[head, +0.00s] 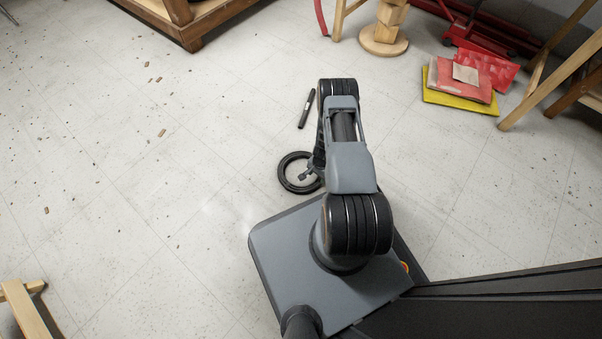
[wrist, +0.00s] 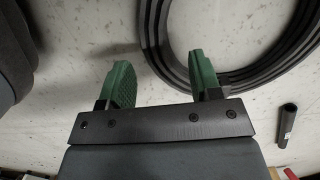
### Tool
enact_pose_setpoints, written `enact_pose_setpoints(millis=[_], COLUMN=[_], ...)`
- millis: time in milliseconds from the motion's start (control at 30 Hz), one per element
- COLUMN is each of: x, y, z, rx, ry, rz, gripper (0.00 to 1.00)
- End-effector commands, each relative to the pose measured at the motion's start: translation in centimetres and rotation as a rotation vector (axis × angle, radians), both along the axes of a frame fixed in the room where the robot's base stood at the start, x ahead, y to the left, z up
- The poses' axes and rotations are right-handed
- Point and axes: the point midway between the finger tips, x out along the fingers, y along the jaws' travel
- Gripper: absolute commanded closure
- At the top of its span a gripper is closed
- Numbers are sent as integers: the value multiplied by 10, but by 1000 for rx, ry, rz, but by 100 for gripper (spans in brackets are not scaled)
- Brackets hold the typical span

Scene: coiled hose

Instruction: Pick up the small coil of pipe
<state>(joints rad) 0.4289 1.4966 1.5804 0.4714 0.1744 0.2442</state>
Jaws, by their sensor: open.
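A small black coil of pipe (head: 284,172) lies flat on the floor beside my base in the head view. In the wrist view the coil (wrist: 158,42) fills the upper right, its black loops stacked closely together. My gripper (wrist: 162,62) is open and empty, with two green fingers apart. The right finger overlaps the coil's near band in the picture, and the left finger is over bare floor, outside the ring. I cannot tell the fingers' height above the floor. In the head view my gripper (head: 308,174) is at the coil's right side, partly hidden by my arm.
A short dark tube (head: 306,109) lies on the floor beyond the coil; it also shows in the wrist view (wrist: 287,125). Red and yellow flat items (head: 460,98) and wooden legs stand at the upper right. The floor to the left is mostly clear, with small brown scraps.

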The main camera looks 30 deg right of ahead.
Motion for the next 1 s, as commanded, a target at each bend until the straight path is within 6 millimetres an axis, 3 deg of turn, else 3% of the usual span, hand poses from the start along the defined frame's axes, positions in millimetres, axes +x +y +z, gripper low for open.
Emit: enact_pose_setpoints(millis=[167, 500, 767, 1000], x=[-1, -6, -6, -6], y=[1, 5, 6, 6], z=[-8, -51, -52, -52], rx=[1, 0, 0, 0], ry=[0, 1, 0, 0], rz=[0, -1, -1, -1], gripper=[42, 42, 42, 62])
